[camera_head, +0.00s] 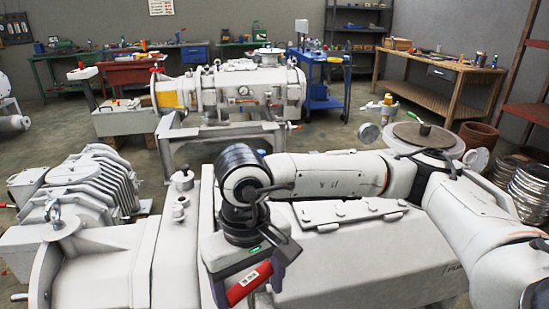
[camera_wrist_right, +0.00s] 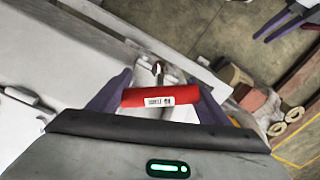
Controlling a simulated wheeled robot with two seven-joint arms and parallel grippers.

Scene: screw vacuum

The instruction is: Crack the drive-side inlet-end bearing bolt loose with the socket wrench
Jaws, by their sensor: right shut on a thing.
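The socket wrench's red handle (camera_head: 250,283) with a white barcode label shows in the head view, at the near side of the large white machine (camera_head: 345,265). My right gripper (camera_wrist_right: 160,99) is shut on this red handle (camera_wrist_right: 133,96), which lies across between its two purple fingers in the right wrist view. A short metal part (camera_wrist_right: 158,70) sticks out beyond the handle, close to a pale machine edge. I cannot tell whether it touches a bolt; the bearing bolt is not discernible. Purple finger-like parts, seemingly my left gripper (camera_wrist_right: 288,20), show at the wrist view's upper right.
A ribbed white motor-like unit (camera_head: 90,190) stands at the left. A second white machine (camera_head: 235,90) on a stand is behind. A blue cart (camera_head: 325,85) and wooden workbench (camera_head: 435,75) stand at the back. In the wrist view, brown blocks (camera_wrist_right: 236,78) lie beside the machine.

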